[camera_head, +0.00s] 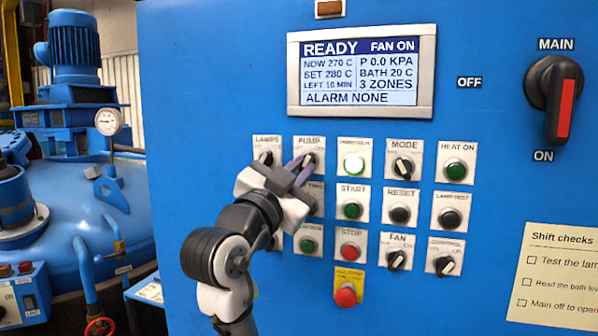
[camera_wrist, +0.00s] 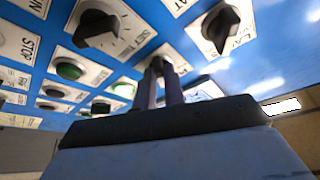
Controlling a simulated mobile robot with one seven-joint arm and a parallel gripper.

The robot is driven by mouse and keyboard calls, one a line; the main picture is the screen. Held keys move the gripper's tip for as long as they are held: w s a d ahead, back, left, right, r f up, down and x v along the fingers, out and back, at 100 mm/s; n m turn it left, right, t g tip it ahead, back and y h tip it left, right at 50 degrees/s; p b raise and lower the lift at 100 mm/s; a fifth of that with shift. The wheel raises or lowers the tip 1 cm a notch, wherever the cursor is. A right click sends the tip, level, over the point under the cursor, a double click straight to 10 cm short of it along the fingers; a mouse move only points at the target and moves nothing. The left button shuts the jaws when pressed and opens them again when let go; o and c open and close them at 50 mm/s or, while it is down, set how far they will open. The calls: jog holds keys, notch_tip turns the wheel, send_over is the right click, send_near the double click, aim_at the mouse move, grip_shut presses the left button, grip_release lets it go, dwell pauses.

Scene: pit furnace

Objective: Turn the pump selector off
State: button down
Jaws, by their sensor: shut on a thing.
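The pump selector (camera_head: 310,159) is a small black knob on a white plate marked PUMP, in the top row of the blue panel. My gripper (camera_head: 302,166) reaches it from the lower left, with its purple-grey fingers at the knob. In the wrist view my gripper (camera_wrist: 160,75) has its two fingers close together, shut on the pump selector (camera_wrist: 158,63). The fingers hide much of the knob, so I cannot tell its exact pointing direction. The small lettering on its plate is too blurred to read.
The lamps knob (camera_head: 265,158) is close on the left, a lit green button (camera_head: 354,164) on the right. The timer plate (camera_head: 314,196) is below, partly behind my gripper. The display (camera_head: 361,70) reads READY and FAN ON. The main switch (camera_head: 556,95) stands far right.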

jog(key=shift+n, duration=0.3)
jog(key=shift+s+d+n+t+y, duration=0.15)
jog(key=shift+n+t+y, duration=0.3)
jog(key=shift+n+y, duration=1.6)
jog(key=shift+d+n+t+y, duration=0.2)
jog(key=shift+n+t+y, duration=0.4)
jog(key=shift+n, duration=2.9)
jog(key=shift+s+d+n+t+y, duration=0.1)
jog(key=shift+d+n+t+y, duration=0.2)
jog(key=shift+n+y, duration=1.8)
jog(key=shift+a+n+h, duration=0.1)
jog(key=shift+n+h, duration=0.35)
jog(key=shift+n, duration=0.4)
jog(key=c, duration=1.5)
grip_release()
jog(key=b+v, duration=0.5)
jog(key=v, duration=0.8)
jog(key=shift+s+f, duration=0.25)
jog(key=shift+s, duration=0.05)
